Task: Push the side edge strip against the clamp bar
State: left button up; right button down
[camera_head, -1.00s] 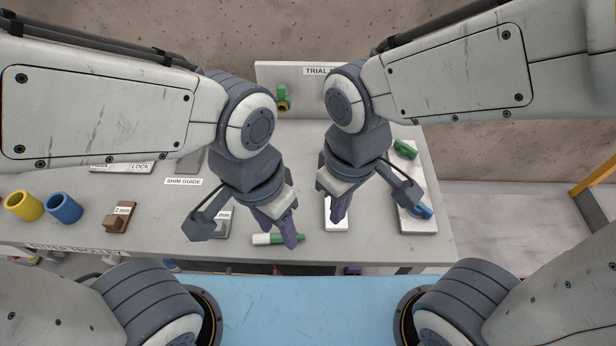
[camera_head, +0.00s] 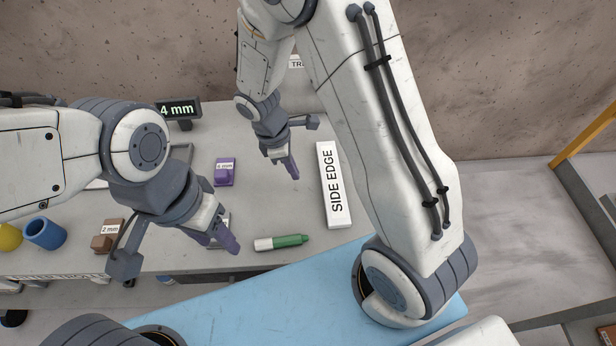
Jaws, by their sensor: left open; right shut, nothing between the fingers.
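The side edge strip (camera_head: 333,186) is a long white bar marked SIDE EDGE, lying on the right part of the grey slab table (camera_head: 285,215). My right gripper (camera_head: 291,167) is shut and empty, over the table to the left of the strip's upper half and apart from it in the picture. My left gripper (camera_head: 228,243) is open and empty, near the table's front edge, left of a green and white marker. I cannot make out a clamp bar; my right arm hides part of the back and right of the table.
The green and white marker (camera_head: 282,242) lies near the front edge. A purple 6 mm block (camera_head: 225,172), a brown 2 mm block (camera_head: 106,236) and a blue cup (camera_head: 45,233) stand to the left. A 4 mm display (camera_head: 178,110) stands behind. Bare table lies between marker and strip.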

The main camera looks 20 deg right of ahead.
aim_at(317, 186)
jog(key=x, duration=0.4)
pick_arm(q)
jog(key=shift+r+p, duration=0.45)
jog(key=shift+r, duration=0.05)
pick_arm(e)
jog(key=shift+s+d, duration=0.3)
jog(key=shift+d, duration=0.65)
jog(key=shift+s+d, duration=0.3)
jog(key=shift+d, duration=0.65)
